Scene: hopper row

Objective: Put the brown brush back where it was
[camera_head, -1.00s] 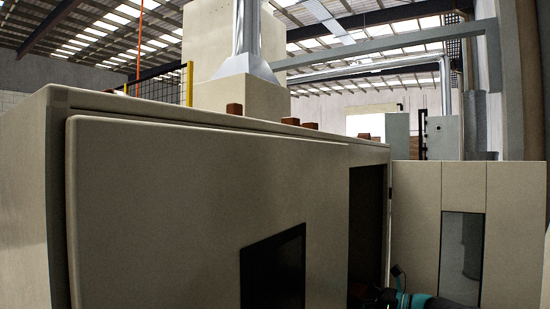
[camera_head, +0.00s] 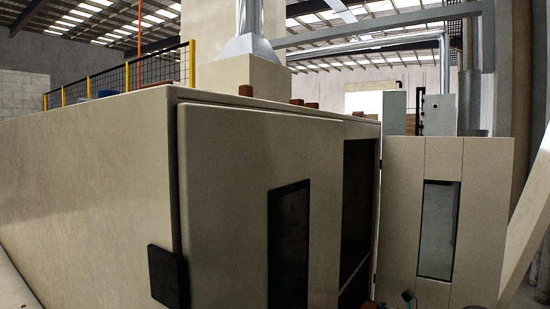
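No brown brush can be made out in the head view. Only slivers of a teal and dark shape, which seems to be part of my arm, show at the bottom edge right of centre. My gripper's fingers cannot be made out there. A large beige cabinet (camera_head: 235,180) fills the middle, with a dark window panel (camera_head: 289,245) in its front. A tall dark opening (camera_head: 356,210) shows at the right of its front.
A beige door panel (camera_head: 402,200) with a narrow window (camera_head: 438,230) stands right of the opening. A black plate (camera_head: 167,277) sticks out at the cabinet's near corner. Several brown blocks lie along the cabinet top. A slanted beige beam (camera_head: 528,225) is at the right edge.

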